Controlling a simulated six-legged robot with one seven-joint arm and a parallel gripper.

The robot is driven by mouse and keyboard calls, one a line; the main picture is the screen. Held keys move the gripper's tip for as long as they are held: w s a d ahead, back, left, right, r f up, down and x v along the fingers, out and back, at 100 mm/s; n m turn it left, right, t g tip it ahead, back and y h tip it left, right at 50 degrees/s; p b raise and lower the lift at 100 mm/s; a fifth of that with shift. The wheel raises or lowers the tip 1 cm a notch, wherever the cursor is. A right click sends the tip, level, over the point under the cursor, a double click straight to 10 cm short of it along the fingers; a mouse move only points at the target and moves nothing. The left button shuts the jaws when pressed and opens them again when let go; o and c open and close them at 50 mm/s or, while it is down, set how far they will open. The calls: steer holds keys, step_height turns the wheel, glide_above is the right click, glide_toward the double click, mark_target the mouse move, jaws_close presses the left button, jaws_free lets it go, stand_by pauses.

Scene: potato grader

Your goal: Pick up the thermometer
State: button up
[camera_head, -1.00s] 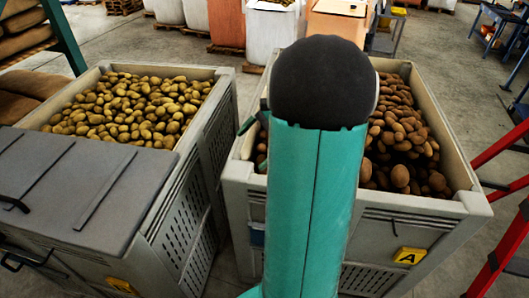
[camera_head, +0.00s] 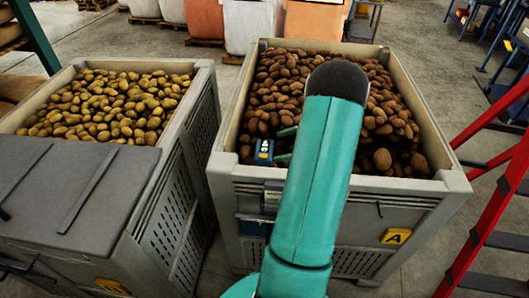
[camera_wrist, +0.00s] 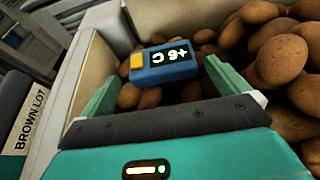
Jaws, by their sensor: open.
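The thermometer is a small blue box with a lit display reading +6 C and a yellow button. In the wrist view the thermometer (camera_wrist: 178,66) lies on brown potatoes close to the crate wall. In the head view the thermometer (camera_head: 264,151) is at the front left corner of the right crate (camera_head: 408,190). My gripper (camera_wrist: 160,72) is open, with one green finger either side of the thermometer's near edge; I see no grip on it. In the head view my gripper (camera_head: 285,145) is just right of the thermometer, partly hidden by my arm.
The right crate's grey walls stand close around the thermometer. A crate of lighter potatoes (camera_head: 108,105) with a grey lid (camera_head: 75,195) stands at left. A red ladder (camera_head: 492,215) stands at right. A BROWN LOT label (camera_wrist: 22,130) shows at left.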

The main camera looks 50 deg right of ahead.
mark_target(267, 149)
steer(key=x, duration=0.6)
steer(key=shift+w+a+f, duration=0.1)
steer(key=shift+w+f, duration=0.05)
steer(key=shift+f, duration=0.2)
steer(key=c, duration=0.8)
steer(key=shift+o, duration=0.2)
steer(key=shift+r, duration=0.1)
